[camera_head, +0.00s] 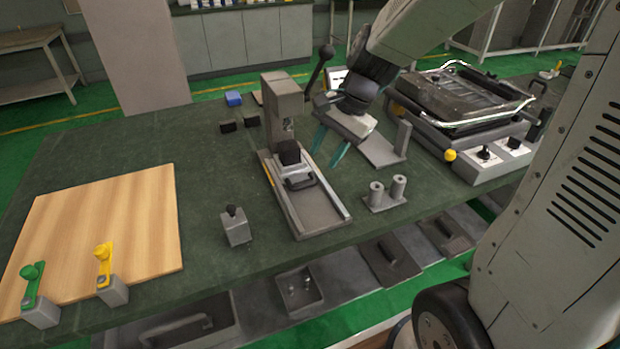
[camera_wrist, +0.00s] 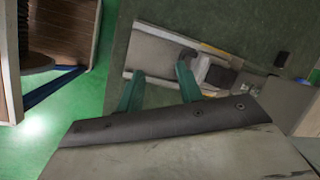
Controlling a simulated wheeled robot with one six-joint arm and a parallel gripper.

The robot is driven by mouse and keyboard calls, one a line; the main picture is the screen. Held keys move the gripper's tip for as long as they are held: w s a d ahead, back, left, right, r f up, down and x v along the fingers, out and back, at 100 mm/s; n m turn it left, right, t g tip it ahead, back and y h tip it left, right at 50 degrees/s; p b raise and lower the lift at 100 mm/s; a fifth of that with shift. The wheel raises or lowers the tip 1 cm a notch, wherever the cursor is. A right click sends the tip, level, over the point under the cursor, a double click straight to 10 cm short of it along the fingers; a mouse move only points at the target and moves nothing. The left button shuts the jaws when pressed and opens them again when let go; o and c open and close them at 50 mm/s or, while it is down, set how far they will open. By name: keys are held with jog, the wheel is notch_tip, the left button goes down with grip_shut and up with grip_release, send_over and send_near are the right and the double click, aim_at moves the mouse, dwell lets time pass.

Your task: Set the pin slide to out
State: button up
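What looks like the pin slide (camera_head: 299,183) is a grey carriage with a dark handle and a black block, on a long rail base (camera_head: 319,211) under a grey press column (camera_head: 284,105). It sits near the column, and the front part of the rail is bare. My gripper (camera_head: 329,152) has teal fingers, spread apart and empty, above the table to the right of the slide. In the wrist view my gripper (camera_wrist: 160,92) points toward the rail base (camera_wrist: 150,52), with the slide (camera_wrist: 200,69) just beyond the right finger. The fingers touch nothing I can see.
The press lever (camera_head: 320,64) rises beside the column. A grey bracket (camera_head: 384,150) and a twin-cylinder holder (camera_head: 385,195) stand to the right. A small knobbed block (camera_head: 235,227) stands left of the rail. A hot-plate machine (camera_head: 470,120) is at far right, a wooden board (camera_head: 120,215) at left.

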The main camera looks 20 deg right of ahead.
aim_at(306, 184)
jog(key=w+f+m, duration=0.2)
jog(key=w+f, duration=0.1)
jog(key=f, duration=0.2)
jog(key=w+f+m, duration=0.2)
jog(key=w+f, duration=0.1)
jog(key=f, duration=0.2)
jog(key=w+f+m, duration=0.2)
jog(key=w+f, duration=0.1)
jog(key=f, duration=0.2)
jog(key=shift+a+f+t+y, duration=0.1)
jog(key=shift+a+t+y, duration=0.05)
jog(key=shift+t+y, duration=0.15)
grip_shut()
jog(key=shift+s, duration=0.1)
